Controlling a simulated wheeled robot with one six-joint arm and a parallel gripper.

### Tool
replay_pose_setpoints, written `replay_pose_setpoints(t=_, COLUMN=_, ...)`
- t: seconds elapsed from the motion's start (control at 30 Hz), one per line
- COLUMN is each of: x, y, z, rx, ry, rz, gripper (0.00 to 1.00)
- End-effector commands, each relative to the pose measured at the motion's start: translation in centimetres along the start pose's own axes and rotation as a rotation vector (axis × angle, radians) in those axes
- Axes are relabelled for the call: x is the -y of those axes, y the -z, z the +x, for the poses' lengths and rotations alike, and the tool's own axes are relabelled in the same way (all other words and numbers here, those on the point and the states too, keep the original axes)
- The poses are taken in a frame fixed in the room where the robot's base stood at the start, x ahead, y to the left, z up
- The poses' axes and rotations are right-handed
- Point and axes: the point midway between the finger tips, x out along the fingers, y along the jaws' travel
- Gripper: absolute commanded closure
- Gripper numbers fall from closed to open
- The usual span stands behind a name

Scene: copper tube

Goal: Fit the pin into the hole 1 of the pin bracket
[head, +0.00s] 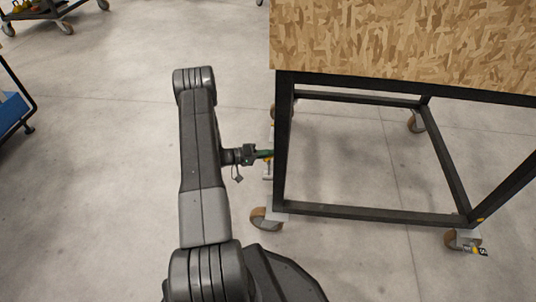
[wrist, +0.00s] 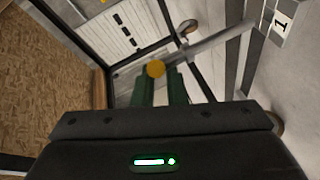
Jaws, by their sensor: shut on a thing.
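My gripper (wrist: 161,84) has green fingers that are shut on the pin. The pin has a round yellow-orange end (wrist: 155,69) at the fingertips, and a grey shaft (wrist: 212,43) runs from there to the upper right in the wrist view. A light plate marked "1" (wrist: 282,22) shows at the upper right, near the far end of the shaft. I cannot tell whether the shaft touches it, and no hole is clearly visible. In the head view my gripper (head: 262,154) is beside the cart's left leg, and the leg hides what lies beyond the fingertips.
A cart with a dark frame (head: 284,150) and a wood-chip board (head: 400,40) stands on wheels to the right. A light slotted panel (wrist: 128,32) shows at the top of the wrist view. Open concrete floor lies left of my arm.

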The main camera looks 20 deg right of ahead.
Motion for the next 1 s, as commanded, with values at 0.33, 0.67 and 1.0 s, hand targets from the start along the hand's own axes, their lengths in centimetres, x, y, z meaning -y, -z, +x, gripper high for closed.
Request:
replay_pose_setpoints(t=0.33, x=0.5, y=-0.2, z=0.1, rx=0.000, ry=0.000, rz=0.000, gripper=1.00)
replay_pose_setpoints(t=0.67, x=1.2, y=-0.4, z=0.2, rx=0.000, ry=0.000, rz=0.000, gripper=1.00)
replay_pose_setpoints(t=1.0, x=2.0, y=-0.7, z=0.3, rx=0.000, ry=0.000, rz=0.000, gripper=1.00)
